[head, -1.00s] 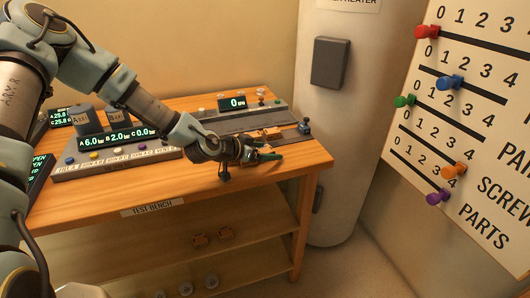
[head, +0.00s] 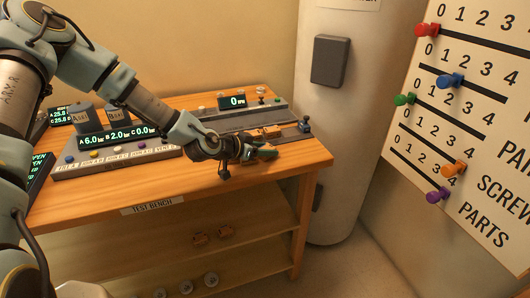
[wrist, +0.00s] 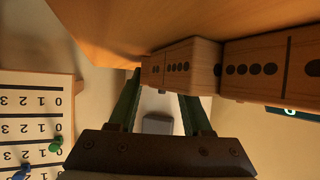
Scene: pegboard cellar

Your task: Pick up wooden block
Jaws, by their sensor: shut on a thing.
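A wooden block (wrist: 178,66) marked with black dots sits at the fingertips of my gripper (wrist: 162,88) in the wrist view. The green fingers are shut on it, and its near end shows between and above them. In the head view my gripper (head: 264,153) is low over the front right part of the test bench, and the held block cannot be made out there. A second dotted wooden block (wrist: 272,68) is close beside the held one in the wrist view.
The wooden test bench (head: 290,160) carries a console with displays (head: 118,152) at left. Small orange pieces (head: 268,132) lie on a grey rail behind my gripper. A white heater tank (head: 340,150) stands at right, near a pegboard (head: 470,110) with coloured pegs. Bare benchtop lies right of my gripper.

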